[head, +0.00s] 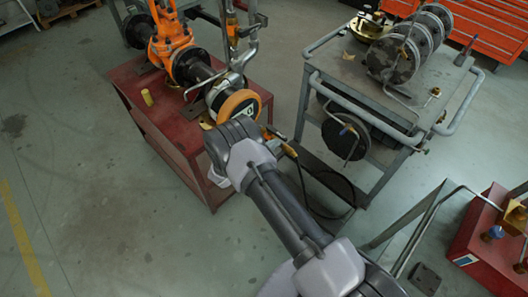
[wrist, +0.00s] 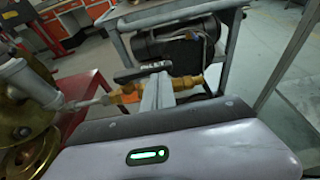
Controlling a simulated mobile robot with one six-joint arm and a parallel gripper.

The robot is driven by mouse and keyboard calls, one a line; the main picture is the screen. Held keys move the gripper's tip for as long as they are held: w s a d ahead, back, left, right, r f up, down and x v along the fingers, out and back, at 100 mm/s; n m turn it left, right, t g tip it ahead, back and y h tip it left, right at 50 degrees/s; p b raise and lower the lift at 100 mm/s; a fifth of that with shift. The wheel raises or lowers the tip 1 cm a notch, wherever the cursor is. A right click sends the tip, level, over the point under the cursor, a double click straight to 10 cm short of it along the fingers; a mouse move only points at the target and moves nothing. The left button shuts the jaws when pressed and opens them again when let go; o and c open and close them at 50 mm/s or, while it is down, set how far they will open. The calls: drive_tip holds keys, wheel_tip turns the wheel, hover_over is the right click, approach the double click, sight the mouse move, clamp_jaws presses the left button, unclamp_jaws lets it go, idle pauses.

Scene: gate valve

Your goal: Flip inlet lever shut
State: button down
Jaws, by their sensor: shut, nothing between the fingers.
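The inlet lever (wrist: 143,72) is a black bar with white lettering in the wrist view. It lies roughly along the brass inlet valve (wrist: 126,94), just above it in the picture. The valve joins a grey pipe at left and a brass fitting (wrist: 187,82) at right. My gripper (wrist: 157,82) is shut and empty. Its grey fingers stand in front of the middle of the valve, with the tips just below the lever's right part. I cannot tell whether they touch.
A red stand (head: 165,120) carries the orange valve and pipework, close left of my wrist. A grey cart (head: 345,85) with reels stands at the right, and a black hose (head: 325,180) hangs below. Open floor (head: 80,190) lies at the left.

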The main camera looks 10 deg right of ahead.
sight(283, 140)
drive_tip(key=shift+w+d, duration=0.3)
drive_tip(key=shift+d, duration=0.1)
drive_tip(key=shift+d+b, duration=0.4)
drive_tip(key=shift+d, duration=0.1)
drive_tip(key=shift+w+d+b, duration=0.2)
drive_tip(key=shift+d+b, duration=0.3)
drive_tip(key=shift+d, duration=0.1)
drive_tip(key=shift+w+d+f+b, duration=0.1)
drive_tip(key=shift+w+d+b, duration=0.2)
drive_tip(key=shift+d+b, duration=0.2)
drive_tip(key=w+d+n+t+y+b, duration=0.2)
drive_tip(key=w+d+b, duration=0.2)
drive_tip(key=w+b, duration=0.1)
drive_tip(key=shift+w+n+t, duration=0.3)
drive_tip(key=shift+w, duration=0.5)
drive_tip(key=shift+a, duration=0.15)
